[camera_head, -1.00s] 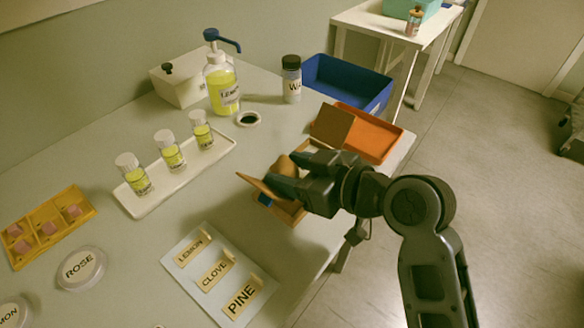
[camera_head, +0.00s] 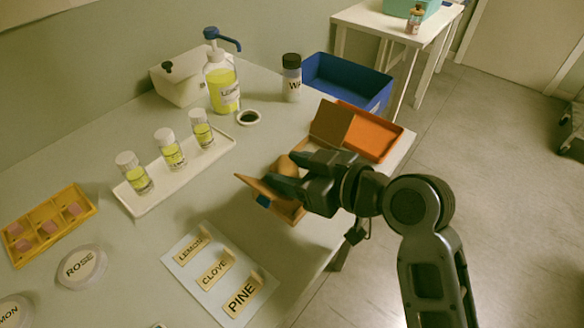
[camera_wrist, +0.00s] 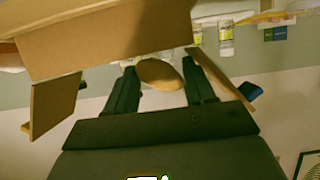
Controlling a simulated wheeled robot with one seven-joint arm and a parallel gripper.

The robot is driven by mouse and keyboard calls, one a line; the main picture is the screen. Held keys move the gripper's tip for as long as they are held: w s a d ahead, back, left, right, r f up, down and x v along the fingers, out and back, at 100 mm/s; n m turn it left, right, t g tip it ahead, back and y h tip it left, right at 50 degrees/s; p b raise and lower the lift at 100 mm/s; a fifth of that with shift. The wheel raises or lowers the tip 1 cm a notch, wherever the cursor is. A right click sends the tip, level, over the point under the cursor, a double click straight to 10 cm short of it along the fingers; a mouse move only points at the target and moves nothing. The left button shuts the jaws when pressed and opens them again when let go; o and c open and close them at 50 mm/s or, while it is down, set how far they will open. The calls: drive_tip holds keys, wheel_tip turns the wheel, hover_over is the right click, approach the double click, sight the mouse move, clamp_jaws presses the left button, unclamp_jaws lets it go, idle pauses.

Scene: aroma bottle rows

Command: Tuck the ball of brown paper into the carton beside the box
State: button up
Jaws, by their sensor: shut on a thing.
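My gripper (camera_head: 284,177) is shut on the ball of brown paper (camera_head: 286,163). In the wrist view, the ball (camera_wrist: 160,75) sits between the two fingertips (camera_wrist: 160,68). The open cardboard carton (camera_head: 262,187) stands at the table's right side, its flaps spread. The gripper and the ball are over or at its opening; I cannot tell how deep. In the wrist view, carton board (camera_wrist: 100,42) fills the upper left. A small blue item (camera_head: 263,201) shows at the carton. My gripper hides much of the carton's inside.
An orange tray (camera_head: 376,138) lies just behind the carton's raised flap (camera_head: 331,122). A blue bin (camera_head: 345,84) stands further back. A white tray (camera_head: 150,205) with yellow bottles and a label board (camera_head: 205,288) lie left of the carton. Bare table lies between them.

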drive_tip(key=shift+f, duration=0.1)
idle(0.3)
drive_tip(key=o, duration=1.1)
drive_tip(key=shift+a, duration=0.1)
drive_tip(key=shift+r+p, duration=3.55)
drive_tip(key=shift+r, duration=1.05)
